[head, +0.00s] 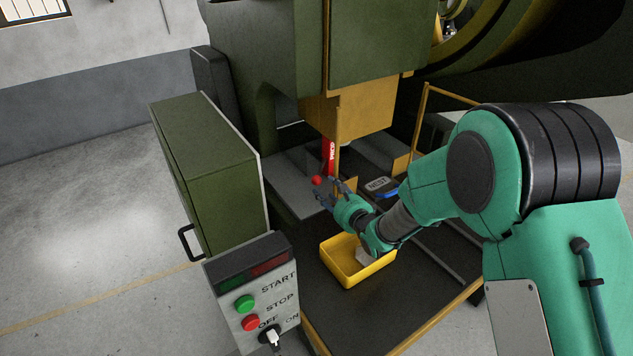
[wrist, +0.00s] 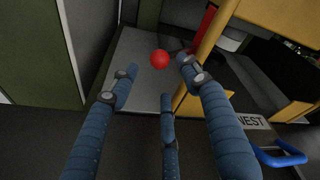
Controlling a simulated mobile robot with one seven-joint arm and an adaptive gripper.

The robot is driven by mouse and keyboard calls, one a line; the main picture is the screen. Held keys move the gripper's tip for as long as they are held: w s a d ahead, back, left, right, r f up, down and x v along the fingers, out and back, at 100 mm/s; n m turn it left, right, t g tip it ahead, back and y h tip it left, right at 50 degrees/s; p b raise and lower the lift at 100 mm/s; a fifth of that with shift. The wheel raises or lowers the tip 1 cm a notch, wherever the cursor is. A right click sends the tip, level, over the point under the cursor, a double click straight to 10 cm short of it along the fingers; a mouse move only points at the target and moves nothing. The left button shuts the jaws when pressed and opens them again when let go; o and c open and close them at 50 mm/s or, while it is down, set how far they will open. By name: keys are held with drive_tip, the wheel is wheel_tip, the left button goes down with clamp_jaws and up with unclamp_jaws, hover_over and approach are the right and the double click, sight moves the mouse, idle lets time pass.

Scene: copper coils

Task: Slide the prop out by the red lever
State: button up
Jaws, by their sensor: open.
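The red prop (head: 328,153), marked with white lettering, stands upright under the yellow press ram (head: 365,105). A red ball knob (head: 317,180), the lever's end, shows just below it. The ball is also near the top middle of the wrist view (wrist: 160,59), above a grey plate; part of the red prop shows to its right (wrist: 207,24). The lever's rod is not clear. My gripper (head: 331,190) is open at the ball, and its blue fingers (wrist: 157,76) spread around the ball in the wrist picture. I cannot tell whether they touch it.
A yellow post (wrist: 205,55) stands close to the right finger. A plate marked NEST (head: 377,184) and a blue handle (head: 387,194) lie to the right. A yellow bin (head: 330,266) sits below my wrist. A START/STOP control box (head: 255,300) and green cabinet (head: 205,165) stand left.

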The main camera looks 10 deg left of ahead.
sight(319, 183)
drive_tip(key=x, duration=0.9)
drive_tip(key=shift+w+a+b, duration=0.1)
drive_tip(key=shift+a+b, duration=0.05)
drive_tip(key=shift+b, duration=0.25)
drive_tip(key=shift+c, duration=0.5)
drive_tip(key=shift+f, duration=0.1)
clamp_jaws()
